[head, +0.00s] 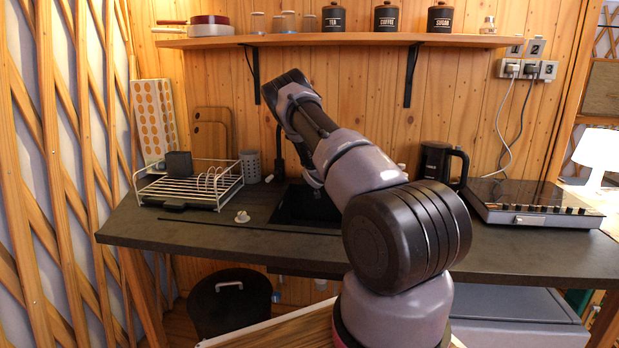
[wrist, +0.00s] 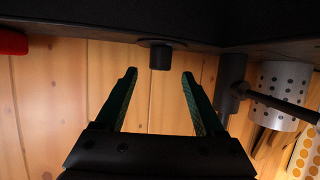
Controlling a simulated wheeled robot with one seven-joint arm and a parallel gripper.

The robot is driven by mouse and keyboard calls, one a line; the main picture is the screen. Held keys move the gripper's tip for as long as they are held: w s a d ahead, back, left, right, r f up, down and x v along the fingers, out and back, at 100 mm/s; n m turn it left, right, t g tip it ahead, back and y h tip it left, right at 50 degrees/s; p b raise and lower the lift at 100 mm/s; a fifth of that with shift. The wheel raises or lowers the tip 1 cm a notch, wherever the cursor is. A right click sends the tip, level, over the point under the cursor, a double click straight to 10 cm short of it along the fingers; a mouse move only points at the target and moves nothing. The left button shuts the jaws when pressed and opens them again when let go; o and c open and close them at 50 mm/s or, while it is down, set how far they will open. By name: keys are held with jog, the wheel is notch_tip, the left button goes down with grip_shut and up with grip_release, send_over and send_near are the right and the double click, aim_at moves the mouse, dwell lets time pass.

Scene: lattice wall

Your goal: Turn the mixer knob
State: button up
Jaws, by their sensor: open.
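A short black cylinder (wrist: 160,56), which looks like the mixer knob, sticks out from the dark counter in the wrist view, where the scene appears upside down. My gripper (wrist: 160,73) is open, with one green-lined finger on either side of the line to the knob. The fingertips are close to the knob, with gaps on both sides; I cannot tell the exact depth. A black tap (wrist: 233,85) stands to the right of the right finger; it also shows in the head view (head: 279,135). In the head view my arm hides the knob and my gripper.
The dark sink (head: 290,205) is partly hidden by my arm. A shelf (head: 340,40) runs above. A red item (wrist: 12,42) is at the wrist view's left.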

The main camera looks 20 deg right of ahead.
jog(key=x, duration=0.6)
jog(key=shift+w, duration=0.1)
grip_shut()
